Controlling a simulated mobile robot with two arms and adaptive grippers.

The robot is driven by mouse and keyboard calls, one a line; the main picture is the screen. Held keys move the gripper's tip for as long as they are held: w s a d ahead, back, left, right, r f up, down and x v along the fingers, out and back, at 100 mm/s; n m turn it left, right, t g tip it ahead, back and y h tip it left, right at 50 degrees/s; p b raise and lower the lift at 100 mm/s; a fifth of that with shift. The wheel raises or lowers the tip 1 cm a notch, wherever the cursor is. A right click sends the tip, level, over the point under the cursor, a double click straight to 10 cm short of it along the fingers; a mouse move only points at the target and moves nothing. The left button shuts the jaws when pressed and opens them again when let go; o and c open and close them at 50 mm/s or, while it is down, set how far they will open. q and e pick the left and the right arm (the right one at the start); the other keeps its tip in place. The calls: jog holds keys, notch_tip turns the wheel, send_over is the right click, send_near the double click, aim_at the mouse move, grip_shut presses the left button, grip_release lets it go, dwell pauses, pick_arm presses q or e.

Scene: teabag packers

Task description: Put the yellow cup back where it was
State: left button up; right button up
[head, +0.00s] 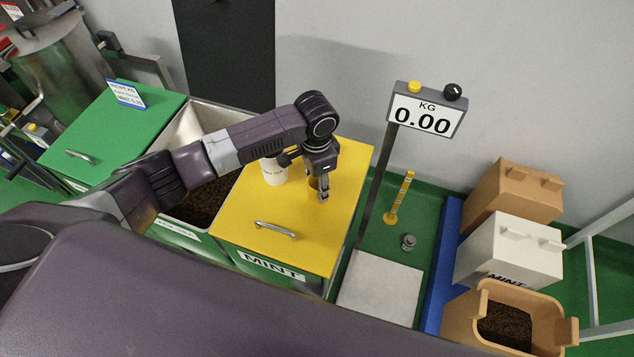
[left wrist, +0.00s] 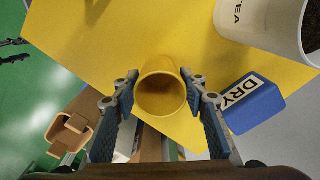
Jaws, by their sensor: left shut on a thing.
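The yellow cup (left wrist: 160,88) is between the fingers of my left gripper (head: 322,196), which is shut on it. In the left wrist view I look into its open round mouth; the inside looks empty. In the head view only a small part of the cup (head: 313,183) shows beside the fingers. The gripper points down over the yellow lid (head: 345,195) of the bin marked MINT. I cannot tell whether the cup touches the lid. My right gripper is out of view.
A white tea container (head: 274,174) stands on the lid, left of the gripper. A blue DRY block (left wrist: 255,106) is close by in the left wrist view. The open tea bin (head: 190,125) is to the left. A scale (head: 427,112) reading 0.00 and several crates are right.

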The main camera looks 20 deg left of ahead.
pick_arm(q)
jog(key=shift+f, duration=0.2)
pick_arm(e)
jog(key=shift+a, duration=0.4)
pick_arm(q)
jog(key=o, duration=0.9)
jog(key=shift+o, duration=0.2)
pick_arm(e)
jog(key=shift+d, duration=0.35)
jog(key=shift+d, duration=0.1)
pick_arm(q)
jog(key=shift+r, duration=0.2)
notch_tip(320, 180, up, 12)
jog(key=b, duration=0.1)
jog(key=shift+b, duration=0.3)
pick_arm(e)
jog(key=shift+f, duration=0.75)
pick_arm(q)
jog(key=shift+s+f, duration=0.1)
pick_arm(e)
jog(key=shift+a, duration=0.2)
